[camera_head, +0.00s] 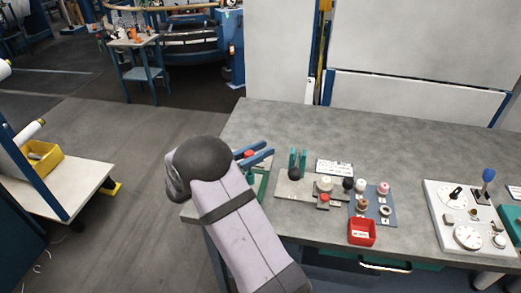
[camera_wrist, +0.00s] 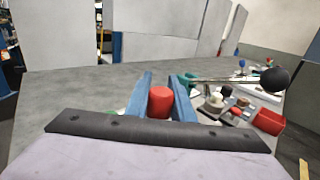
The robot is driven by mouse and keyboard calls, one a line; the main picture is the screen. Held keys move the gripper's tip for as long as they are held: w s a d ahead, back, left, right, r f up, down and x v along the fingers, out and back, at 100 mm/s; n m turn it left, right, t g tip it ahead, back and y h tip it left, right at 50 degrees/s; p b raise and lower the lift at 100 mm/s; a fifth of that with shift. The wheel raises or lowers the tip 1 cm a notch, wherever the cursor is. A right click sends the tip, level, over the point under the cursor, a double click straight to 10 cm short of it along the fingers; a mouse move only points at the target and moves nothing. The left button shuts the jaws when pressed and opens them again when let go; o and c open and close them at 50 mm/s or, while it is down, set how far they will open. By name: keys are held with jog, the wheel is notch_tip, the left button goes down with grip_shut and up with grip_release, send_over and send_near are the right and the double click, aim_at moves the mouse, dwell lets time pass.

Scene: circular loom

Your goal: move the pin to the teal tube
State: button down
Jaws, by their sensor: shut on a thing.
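My gripper (camera_head: 267,148) is at the left end of the grey table, with its two blue fingers pointing right. A red cylinder (camera_head: 249,154), which I take for the pin's head, is between the fingers. In the wrist view the red cylinder (camera_wrist: 160,101) fills the gap between the blue fingers (camera_wrist: 163,83); its lower part is hidden. A teal piece (camera_head: 259,185) shows just below the gripper, partly covered by my arm. Two teal uprights (camera_head: 298,159) stand to the right on a board, with a black ball (camera_head: 295,174) before them. I cannot tell which teal part is the tube.
Right of the uprights are a small label (camera_head: 334,167), several knobs and round parts on a blue mat (camera_head: 373,213), and a red bin (camera_head: 362,232). A white dial panel (camera_head: 455,232) stands farther right. The table's back half (camera_head: 350,135) is clear.

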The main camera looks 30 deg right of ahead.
jog(key=shift+f, duration=0.55)
dwell(0.4)
jog(key=shift+f+b, duration=1.1)
jog(key=shift+f, duration=0.35)
jog(key=c, duration=1.5)
grip_release()
jog(key=shift+o, duration=0.2)
jog(key=shift+a, duration=0.1)
jog(key=shift+s+a+r+b, duration=0.1)
jog(key=shift+a+b, duration=0.4)
jog(key=shift+a, duration=1.3)
jog(key=shift+s+a+b, duration=0.1)
jog(key=shift+a+b, duration=0.4)
jog(key=shift+a, duration=1.3)
